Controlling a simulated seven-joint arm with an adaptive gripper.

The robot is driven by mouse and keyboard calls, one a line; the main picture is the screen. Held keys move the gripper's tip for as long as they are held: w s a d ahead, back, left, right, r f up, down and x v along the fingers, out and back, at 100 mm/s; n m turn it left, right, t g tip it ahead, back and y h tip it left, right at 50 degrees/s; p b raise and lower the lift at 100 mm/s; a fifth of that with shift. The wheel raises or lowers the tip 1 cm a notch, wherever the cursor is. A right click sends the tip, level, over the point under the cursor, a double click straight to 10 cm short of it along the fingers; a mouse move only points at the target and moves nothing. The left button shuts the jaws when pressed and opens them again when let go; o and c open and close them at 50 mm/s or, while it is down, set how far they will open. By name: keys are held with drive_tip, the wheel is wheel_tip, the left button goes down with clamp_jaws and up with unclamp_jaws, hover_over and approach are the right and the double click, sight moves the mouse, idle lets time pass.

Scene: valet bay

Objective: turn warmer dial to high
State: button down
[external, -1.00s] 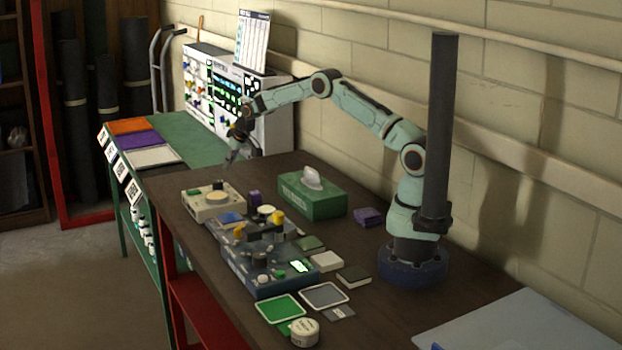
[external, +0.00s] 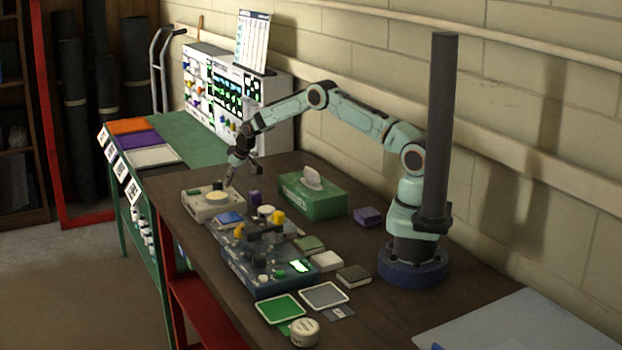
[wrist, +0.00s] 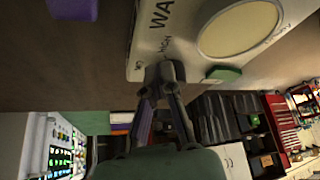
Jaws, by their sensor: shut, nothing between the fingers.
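The warmer (external: 205,208) is a cream box with a round pale plate (external: 217,197) on top, at the far end of the dark table. In the wrist view the warmer's face (wrist: 185,30) fills the top, with part-cut lettering, "HIGH" among it, and a green button (wrist: 223,75) near its edge. My gripper (external: 230,184) points down at the warmer's far side; its fingers (wrist: 164,72) are shut and empty, overlapping the face beside the lettering. Contact cannot be told. I cannot make out the dial clearly; the fingers may hide it.
A green tissue box (external: 312,196) stands right of the warmer, with a small purple item (external: 255,198) between them. A blue-grey control box (external: 262,270) with knobs stands nearer the camera. A white panel (external: 262,120) of switches stands behind.

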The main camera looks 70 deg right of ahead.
drive_tip(key=shift+w, duration=0.3)
drive_tip(key=shift+w+a, duration=0.15)
drive_tip(key=shift+a, duration=0.3)
idle(0.8)
drive_tip(key=shift+s+a, duration=0.15)
drive_tip(key=shift+s, duration=0.25)
drive_tip(key=shift+r, duration=3)
